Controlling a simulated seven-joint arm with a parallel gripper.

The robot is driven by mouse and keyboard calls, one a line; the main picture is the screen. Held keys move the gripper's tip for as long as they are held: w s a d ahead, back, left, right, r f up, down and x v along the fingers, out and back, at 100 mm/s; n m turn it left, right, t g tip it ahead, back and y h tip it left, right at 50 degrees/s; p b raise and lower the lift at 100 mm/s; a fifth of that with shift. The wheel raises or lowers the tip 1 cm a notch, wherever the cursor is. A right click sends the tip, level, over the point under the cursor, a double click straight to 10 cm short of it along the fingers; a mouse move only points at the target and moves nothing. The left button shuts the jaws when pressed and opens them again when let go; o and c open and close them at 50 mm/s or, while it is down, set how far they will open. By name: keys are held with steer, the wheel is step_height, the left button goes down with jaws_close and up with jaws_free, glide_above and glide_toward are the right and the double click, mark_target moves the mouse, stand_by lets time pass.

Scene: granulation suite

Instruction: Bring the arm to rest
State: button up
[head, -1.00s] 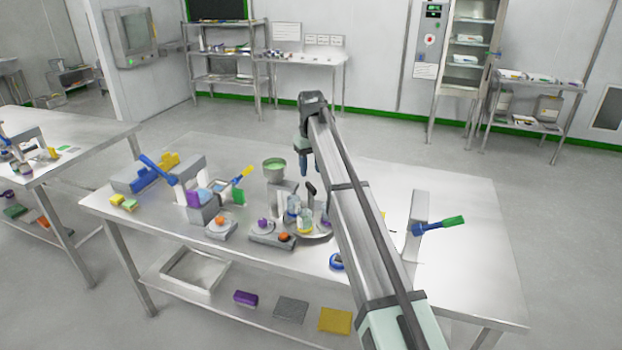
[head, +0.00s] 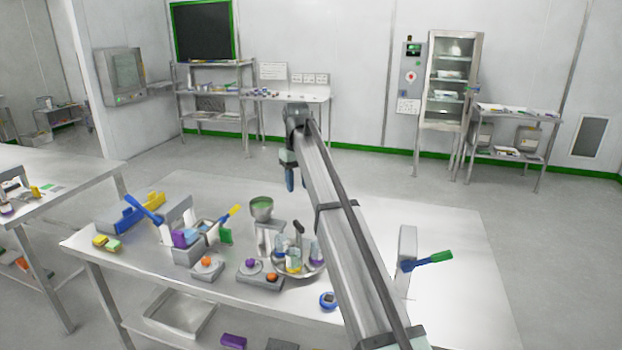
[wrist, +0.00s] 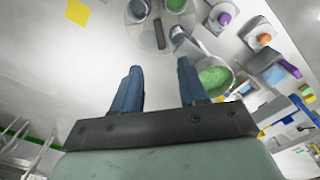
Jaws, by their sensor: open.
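My arm reaches out over the steel table (head: 440,230) in the head view. My gripper (head: 290,182) hangs from its end, above the table's far part and beyond the green-filled cup. In the wrist view my gripper (wrist: 158,82) shows two blue fingers apart with nothing between them. The metal cup with green contents (head: 262,208) stands on a grey stand; it also shows in the wrist view (wrist: 215,78), close to the right finger in the picture. A round tray (head: 312,272) holds several flasks, partly beside my arm.
A grey press with a green-ended blue lever (head: 428,260) stands right of my arm. A blue lever device (head: 145,209), yellow and green blocks (head: 105,243) and button boxes (head: 206,267) stand left. The table's far right is clear. A shelf rack (head: 210,95) and cabinet (head: 452,85) stand behind.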

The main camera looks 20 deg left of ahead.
steer(key=s+d+f+m+g+y, duration=0.1)
steer(key=s+d+f+m+g, duration=0.1)
steer(key=s+d+f, duration=0.6)
steer(key=s+d+f+m+g+y, duration=0.1)
steer(key=s+d+f+m, duration=0.25)
steer(key=s+f, duration=0.8)
steer(key=s+d+f+m+g+y, duration=0.1)
steer(key=s+d+f+g+y, duration=0.1)
steer(key=s+d+f, duration=0.65)
steer(key=s+d+f+m, duration=0.1)
steer(key=s+d+f, duration=0.15)
steer(key=f, duration=0.35)
steer(key=s+d+f+m+h, duration=0.1)
steer(key=s+d+f, duration=0.1)
steer(key=d+f, duration=0.35)
steer(key=s+d+f+m, duration=0.1)
steer(key=s+d+f, duration=0.15)
steer(key=f, duration=0.55)
steer(key=s+d+f+g+h, duration=0.1)
steer(key=s+d+f, duration=0.7)
steer(key=s+f, duration=0.2)
steer(key=s+d+f+h, duration=0.2)
steer(key=s+d+f, duration=0.6)
steer(key=s+f, duration=0.2)
steer(key=shift+s+d+g, duration=0.3)
steer(key=shift+s+g, duration=0.1)
steer(key=shift+s, duration=0.35)
steer(key=shift+n, duration=0.25)
